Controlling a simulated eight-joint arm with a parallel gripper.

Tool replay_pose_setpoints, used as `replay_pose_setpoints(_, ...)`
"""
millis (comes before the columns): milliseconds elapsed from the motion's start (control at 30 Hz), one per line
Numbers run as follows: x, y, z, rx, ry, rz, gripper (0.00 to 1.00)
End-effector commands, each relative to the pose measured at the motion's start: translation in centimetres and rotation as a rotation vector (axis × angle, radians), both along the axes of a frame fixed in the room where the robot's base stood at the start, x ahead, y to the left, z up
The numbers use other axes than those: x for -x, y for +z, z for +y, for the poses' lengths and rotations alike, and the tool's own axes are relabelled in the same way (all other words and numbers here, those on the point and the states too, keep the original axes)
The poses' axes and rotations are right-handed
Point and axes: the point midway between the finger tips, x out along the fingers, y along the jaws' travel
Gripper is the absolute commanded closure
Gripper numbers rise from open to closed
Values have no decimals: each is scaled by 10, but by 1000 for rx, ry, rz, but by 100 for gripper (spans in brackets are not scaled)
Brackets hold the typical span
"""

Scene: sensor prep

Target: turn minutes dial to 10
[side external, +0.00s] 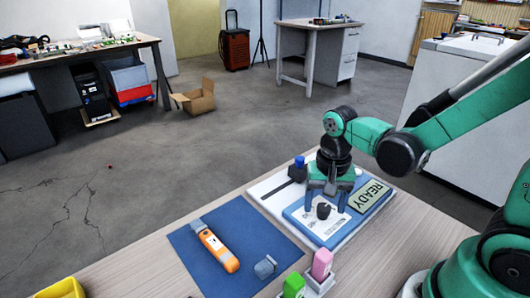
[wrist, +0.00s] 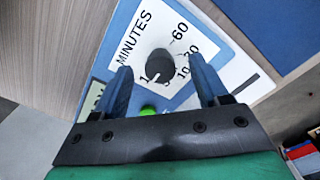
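The minutes dial is a black knob (wrist: 160,64) on a white face in the wrist view, beside the word MINUTES, with numbers 1, 5, 10, 30 and 60 around it. A white pointer mark on the knob points down-left, near the 1. My gripper (wrist: 162,66) is open, with one blue finger on each side of the knob and a gap at both sides. In the side view my gripper (side external: 327,203) is over the blue panel (side external: 303,222), around the black knob (side external: 323,211). Contact cannot be made out.
A READY plate (side external: 368,196) lies right of the gripper. A blue-topped black post (side external: 298,168) stands behind the panel. Pink (side external: 321,263) and green (side external: 293,285) items stand in front.

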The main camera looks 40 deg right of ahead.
Motion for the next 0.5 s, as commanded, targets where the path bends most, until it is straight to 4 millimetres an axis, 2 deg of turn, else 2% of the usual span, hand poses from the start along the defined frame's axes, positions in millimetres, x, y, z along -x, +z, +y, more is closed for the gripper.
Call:
replay_pose_setpoints(33,0,0,0,0,0,0,47)
replay_pose_setpoints(200,0,0,0,0,0,0,95)
replay_pose_setpoints(233,0,0,0,0,0,0,100)
replay_pose_setpoints(500,0,0,0,1,17,1,100)
